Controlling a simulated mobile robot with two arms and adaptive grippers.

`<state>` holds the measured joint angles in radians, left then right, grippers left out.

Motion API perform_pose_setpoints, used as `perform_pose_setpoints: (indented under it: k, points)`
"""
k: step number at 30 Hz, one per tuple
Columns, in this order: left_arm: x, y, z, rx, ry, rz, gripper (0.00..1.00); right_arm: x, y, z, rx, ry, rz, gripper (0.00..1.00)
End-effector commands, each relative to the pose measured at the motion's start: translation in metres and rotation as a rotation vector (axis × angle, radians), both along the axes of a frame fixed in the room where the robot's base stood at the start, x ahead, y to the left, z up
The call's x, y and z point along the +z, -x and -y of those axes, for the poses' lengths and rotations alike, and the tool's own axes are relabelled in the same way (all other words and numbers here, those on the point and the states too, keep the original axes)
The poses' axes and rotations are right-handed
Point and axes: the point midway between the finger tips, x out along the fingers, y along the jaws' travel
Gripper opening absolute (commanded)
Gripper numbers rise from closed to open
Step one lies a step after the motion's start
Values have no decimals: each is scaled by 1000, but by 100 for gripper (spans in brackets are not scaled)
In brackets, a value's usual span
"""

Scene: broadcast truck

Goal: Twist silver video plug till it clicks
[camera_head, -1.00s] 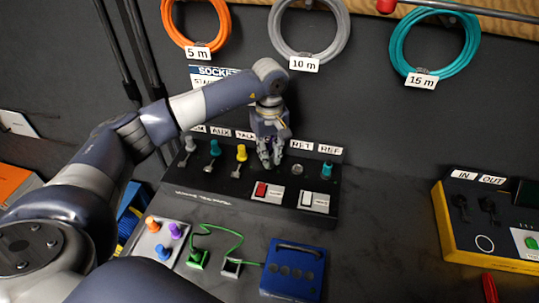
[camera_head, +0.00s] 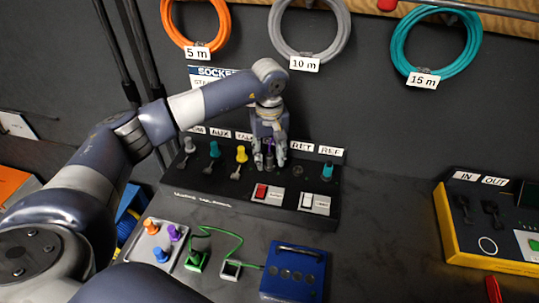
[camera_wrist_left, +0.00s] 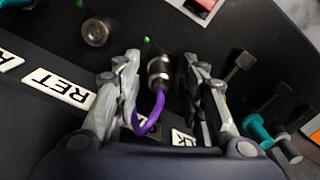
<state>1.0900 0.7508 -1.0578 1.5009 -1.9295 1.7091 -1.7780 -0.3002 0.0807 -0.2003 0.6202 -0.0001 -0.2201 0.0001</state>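The silver video plug (camera_wrist_left: 158,68) with a purple cable stands at a socket of the black socket panel (camera_head: 200,187). In the left wrist view its cable curves down between my fingers. In the head view the plug (camera_head: 269,152) is partly hidden by the fingers. My left gripper (camera_head: 270,166) is over the panel from above. Its fingertips (camera_wrist_left: 160,75) are spread on both sides of the plug, with gaps, so it is open around the plug. How deep the plug sits in its socket cannot be told. My right gripper is not in view.
An empty round socket (camera_head: 298,171) is right of the plug, then a teal plug (camera_head: 327,171). A yellow plug (camera_head: 241,153) is left of it. Red (camera_head: 261,191) and white (camera_head: 307,200) switches are in front.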

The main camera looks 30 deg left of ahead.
Motion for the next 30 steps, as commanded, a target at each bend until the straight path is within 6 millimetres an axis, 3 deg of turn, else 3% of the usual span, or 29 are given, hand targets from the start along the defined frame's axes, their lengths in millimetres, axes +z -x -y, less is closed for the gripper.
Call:
perform_pose_setpoints:
  k: [11, 24, 30]
  points:
    - [8, -1, 0, 1, 1, 5, 40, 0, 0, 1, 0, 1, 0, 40]
    - [93, -1, 0, 1, 0, 6, 40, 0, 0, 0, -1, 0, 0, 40]
    - [116, -1, 0, 1, 1, 2, 40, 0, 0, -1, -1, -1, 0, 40]
